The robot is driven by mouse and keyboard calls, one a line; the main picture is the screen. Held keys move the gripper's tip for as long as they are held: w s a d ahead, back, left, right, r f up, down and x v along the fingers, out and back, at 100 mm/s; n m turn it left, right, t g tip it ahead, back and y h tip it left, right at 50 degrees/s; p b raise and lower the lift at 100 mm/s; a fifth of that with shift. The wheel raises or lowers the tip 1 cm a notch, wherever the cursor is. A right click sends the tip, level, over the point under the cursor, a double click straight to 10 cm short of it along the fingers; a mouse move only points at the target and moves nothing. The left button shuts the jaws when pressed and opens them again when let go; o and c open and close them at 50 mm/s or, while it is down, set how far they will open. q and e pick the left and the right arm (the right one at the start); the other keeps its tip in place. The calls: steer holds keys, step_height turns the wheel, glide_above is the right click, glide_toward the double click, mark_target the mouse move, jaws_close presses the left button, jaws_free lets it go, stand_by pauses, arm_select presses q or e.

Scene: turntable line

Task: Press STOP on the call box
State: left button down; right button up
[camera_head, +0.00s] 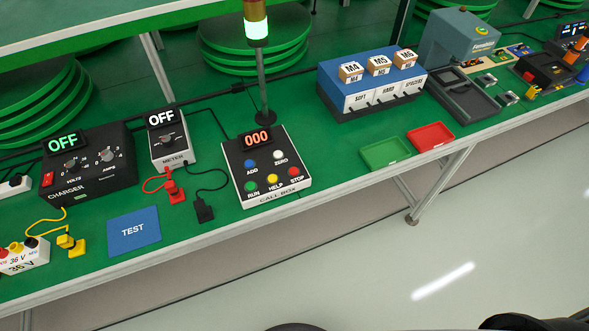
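The call box (239,188) sits on the green bench, a white-rimmed box with a black face. Its red STOP button (293,171) is at the lower right, above the STOP label. The yellow HELP button (273,178) and green RUN button (250,186) are to its left. The blue ADD and white ZERO buttons are in the row behind. The display (256,138) reads 000 in red. The lamp (257,28) on the pole behind the box glows green. Neither gripper shows; only dark rounded parts, probably mine, appear at the bottom edge.
Left of the box are a meter (172,154) and a charger (110,185), both reading OFF, with cables and a blue TEST mat (134,246). The floor in front is clear.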

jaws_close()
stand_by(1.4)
